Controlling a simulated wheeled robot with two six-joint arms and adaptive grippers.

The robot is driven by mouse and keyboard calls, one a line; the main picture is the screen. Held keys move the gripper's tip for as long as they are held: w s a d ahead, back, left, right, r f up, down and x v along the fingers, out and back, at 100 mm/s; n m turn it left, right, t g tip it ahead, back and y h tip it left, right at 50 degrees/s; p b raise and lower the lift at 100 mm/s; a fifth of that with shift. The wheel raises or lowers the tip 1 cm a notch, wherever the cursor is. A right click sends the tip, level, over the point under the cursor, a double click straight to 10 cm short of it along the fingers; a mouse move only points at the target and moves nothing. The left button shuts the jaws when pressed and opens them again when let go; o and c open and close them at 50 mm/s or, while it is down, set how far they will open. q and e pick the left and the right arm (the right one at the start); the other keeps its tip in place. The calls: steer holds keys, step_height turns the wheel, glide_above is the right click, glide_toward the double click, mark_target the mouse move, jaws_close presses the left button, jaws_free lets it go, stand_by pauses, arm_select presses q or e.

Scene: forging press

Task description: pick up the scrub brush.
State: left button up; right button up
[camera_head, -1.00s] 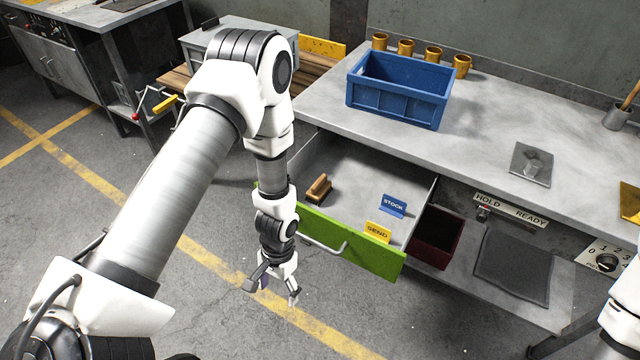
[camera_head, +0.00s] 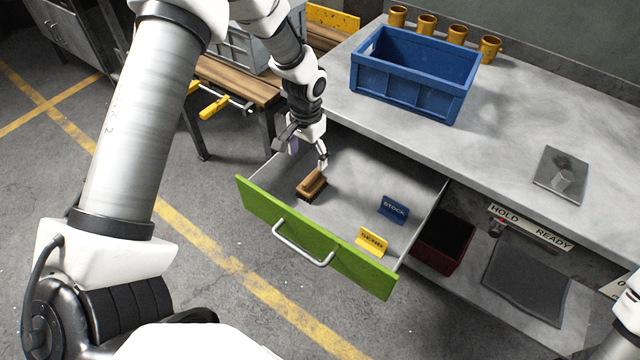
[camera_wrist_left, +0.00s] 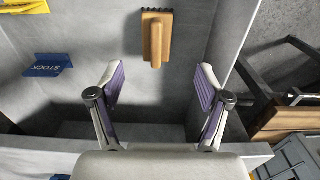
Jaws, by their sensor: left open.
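The scrub brush (camera_head: 311,185) has a brown wooden body with a handle and dark bristles. It lies in the open drawer with the green front (camera_head: 310,240), toward the drawer's left side. It also shows in the left wrist view (camera_wrist_left: 157,38), beyond the fingertips and roughly midway between them. My left gripper (camera_head: 303,160) is open and empty above the drawer, close behind the brush in the head view. Its two purple-padded fingers show in the left wrist view (camera_wrist_left: 158,88). My right gripper is not in view; only a part of my right arm shows at the right edge.
A blue STOCK sign (camera_head: 394,209) and a yellow SEND sign (camera_head: 371,242) stand in the drawer, right of the brush. A blue crate (camera_head: 412,95) and several yellow cups stand on the workbench (camera_head: 500,140). A dark red bin (camera_head: 443,241) sits right of the drawer.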

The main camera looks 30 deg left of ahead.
mark_target(311, 176)
arm_select(q)
steer(key=shift+s+f+b, duration=0.15)
steer(key=shift+f+b, duration=0.25)
steer(key=shift+f, duration=0.3)
steer(key=f, duration=0.5)
steer(key=w+f, duration=0.1)
steer(key=f, duration=0.2)
steer(key=shift+d+f, duration=0.25)
steer(key=shift+d, duration=0.05)
steer(key=shift+s+r, duration=0.1)
steer(key=shift+s, duration=0.05)
steer(key=c, duration=1.3)
